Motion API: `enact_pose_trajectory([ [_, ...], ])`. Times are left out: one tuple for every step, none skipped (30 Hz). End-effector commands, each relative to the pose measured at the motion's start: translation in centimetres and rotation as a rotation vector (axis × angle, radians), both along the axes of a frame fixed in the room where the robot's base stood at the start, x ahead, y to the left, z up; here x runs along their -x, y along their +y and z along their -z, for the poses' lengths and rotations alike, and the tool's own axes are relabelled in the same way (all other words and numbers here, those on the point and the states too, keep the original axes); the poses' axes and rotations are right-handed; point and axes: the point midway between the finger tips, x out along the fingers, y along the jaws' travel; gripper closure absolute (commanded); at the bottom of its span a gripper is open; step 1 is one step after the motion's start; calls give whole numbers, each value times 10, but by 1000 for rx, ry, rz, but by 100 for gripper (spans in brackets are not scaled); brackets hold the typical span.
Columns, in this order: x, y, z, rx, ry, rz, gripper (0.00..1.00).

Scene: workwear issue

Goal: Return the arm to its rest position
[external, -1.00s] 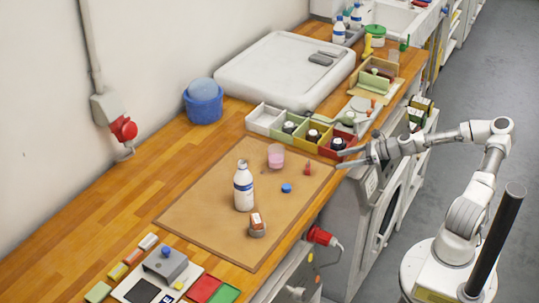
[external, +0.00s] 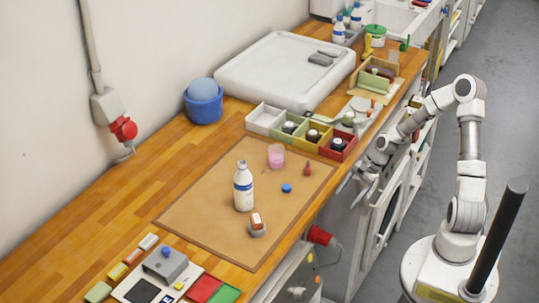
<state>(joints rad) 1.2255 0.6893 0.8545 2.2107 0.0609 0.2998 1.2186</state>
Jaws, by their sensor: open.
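My gripper (external: 357,186) is open and empty. It points down and to the left, in front of the counter's front edge, right of the brown mat (external: 190,205). My arm is bent, with its elbow raised above my base, which stands on the floor at the right. The gripper appears apart from everything on the counter, though its exact gap to the edge is hard to judge.
On the mat are a white bottle (external: 243,188), a pink cup (external: 276,155), a blue cap (external: 286,188) and a small red item (external: 308,169). A divided bin row (external: 265,119) stands behind. Free floor (external: 500,120) lies right of my arm.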

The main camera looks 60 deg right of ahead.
Motion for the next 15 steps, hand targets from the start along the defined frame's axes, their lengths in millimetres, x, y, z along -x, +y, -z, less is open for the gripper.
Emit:
enact_pose_trajectory([
  [3,4,-5,74,6,-78,23],
  [5,6,-7,115,8,-123,23],
  [7,7,-12,170,11,-183,23],
  [9,8,-16,211,10,-227,23],
  [10,9,-21,250,10,-270,23],
  [11,10,-28,300,8,-325,23],
  [12,10,-34,339,4,-367,23],
  [13,11,-41,377,1,-407,23],
  [14,13,-50,427,-5,-460,23],
  [14,14,-58,463,-12,-497,23],
  [15,15,-66,499,-19,-535,23],
  [15,17,-78,546,-30,-585,23],
  [15,19,-87,580,-40,-619,23],
  [16,21,-97,614,-49,-654,23],
  [16,24,-110,658,-65,-699,23],
])
